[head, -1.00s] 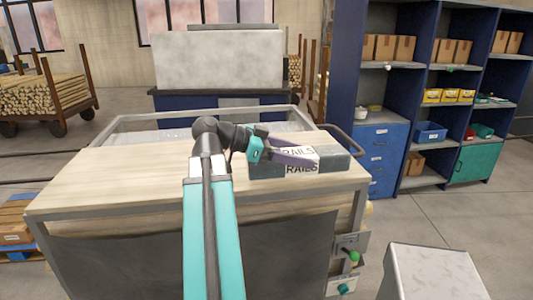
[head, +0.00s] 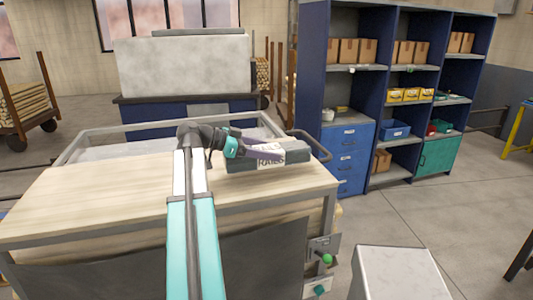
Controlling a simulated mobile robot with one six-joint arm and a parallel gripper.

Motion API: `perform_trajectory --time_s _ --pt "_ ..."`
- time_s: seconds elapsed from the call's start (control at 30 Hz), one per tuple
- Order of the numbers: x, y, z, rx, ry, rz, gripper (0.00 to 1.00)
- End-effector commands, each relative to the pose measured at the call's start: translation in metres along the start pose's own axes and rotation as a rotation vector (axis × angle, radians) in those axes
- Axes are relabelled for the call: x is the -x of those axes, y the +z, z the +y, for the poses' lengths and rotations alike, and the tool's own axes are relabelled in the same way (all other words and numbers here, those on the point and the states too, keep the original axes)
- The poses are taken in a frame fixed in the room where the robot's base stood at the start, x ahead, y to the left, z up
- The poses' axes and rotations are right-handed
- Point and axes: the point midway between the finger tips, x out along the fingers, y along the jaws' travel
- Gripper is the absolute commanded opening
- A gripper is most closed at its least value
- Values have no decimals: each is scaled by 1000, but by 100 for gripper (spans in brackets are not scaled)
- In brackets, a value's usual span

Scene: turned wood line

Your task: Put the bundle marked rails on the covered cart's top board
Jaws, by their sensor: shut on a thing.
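The bundle marked RAILS (head: 295,156) is a long grey block with a white label near its middle. It is at the right rear part of the covered cart's pale wood top board (head: 110,195). My gripper (head: 262,151) reaches in from the left and is shut on the bundle, its purple finger lying across the label. I cannot tell whether the bundle's underside touches the board. The cart has a grey metal frame, and a dark cover (head: 180,265) hangs over its front side.
A blue shelf unit (head: 310,90) with boxes and bins stands at the right. A grey block-like stand (head: 400,272) is at the front right. A large grey-topped blue unit (head: 185,65) stands behind the cart. The board's left half is bare.

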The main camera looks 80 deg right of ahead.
Motion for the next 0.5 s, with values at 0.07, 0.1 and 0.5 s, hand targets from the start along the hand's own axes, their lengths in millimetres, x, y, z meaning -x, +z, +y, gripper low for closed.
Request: perform_trajectory --time_s 0.07,0.1,0.5 --pt "-2 -3 -11 0 0 2 20" --pt "-4 -3 -14 0 0 2 20" --pt "-6 -1 -19 0 -1 2 20"
